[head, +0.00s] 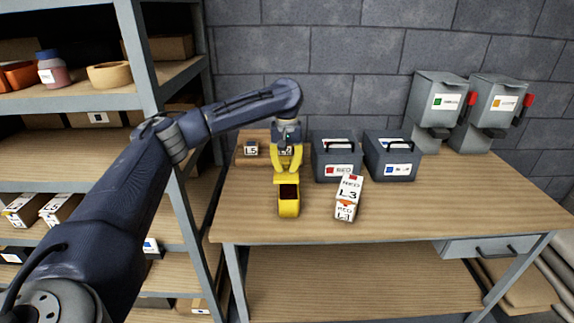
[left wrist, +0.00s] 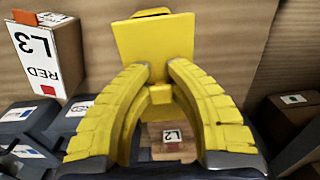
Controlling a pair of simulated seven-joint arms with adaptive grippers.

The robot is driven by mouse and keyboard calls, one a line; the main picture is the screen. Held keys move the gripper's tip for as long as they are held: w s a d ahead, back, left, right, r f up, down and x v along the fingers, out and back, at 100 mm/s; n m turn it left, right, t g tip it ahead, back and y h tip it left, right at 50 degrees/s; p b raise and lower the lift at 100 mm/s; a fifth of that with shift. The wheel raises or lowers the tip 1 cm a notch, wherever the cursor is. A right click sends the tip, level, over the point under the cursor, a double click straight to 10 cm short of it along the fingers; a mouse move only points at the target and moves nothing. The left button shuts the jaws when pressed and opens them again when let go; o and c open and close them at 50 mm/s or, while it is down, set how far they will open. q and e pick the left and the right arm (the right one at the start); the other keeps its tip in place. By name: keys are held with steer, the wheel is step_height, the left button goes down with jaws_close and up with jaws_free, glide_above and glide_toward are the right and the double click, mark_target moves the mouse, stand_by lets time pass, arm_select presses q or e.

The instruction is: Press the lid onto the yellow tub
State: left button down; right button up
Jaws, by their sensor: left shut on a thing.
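The yellow tub (head: 288,208) stands on the bench with its dark open mouth visible in the head view. My left gripper (head: 287,171) has yellow fingers and points down just behind the tub's mouth. In the left wrist view my left gripper (left wrist: 160,72) has its fingertips close together at the near edge of a flat yellow panel (left wrist: 155,42), which looks like the lid, and it is shut on it. The panel hides most of the tub in that view. Whether it touches the tub is unclear. My right gripper is not in view.
A white carton marked L3 (head: 349,189) stands right of the tub. Two grey bins, red-labelled (head: 337,160) and blue-labelled (head: 390,160), stand behind. A box marked L5 (head: 250,150) is at back left. Shelving (head: 150,60) borders the left; the bench's right side is largely clear.

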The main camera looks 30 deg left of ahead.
arm_select(q)
steer(key=shift+w+d+f, duration=0.15)
steer(key=shift+w+d, duration=0.15)
steer(key=shift+d, duration=0.05)
steer(key=shift+f, duration=2.9)
steer(key=shift+f, duration=0.8)
stand_by(0.6)
steer(key=c, duration=0.7)
jaws_free()
steer(key=shift+a, duration=0.1)
steer(key=shift+o, duration=0.2)
steer(key=shift+r, duration=0.1)
steer(key=shift+r, duration=3.35)
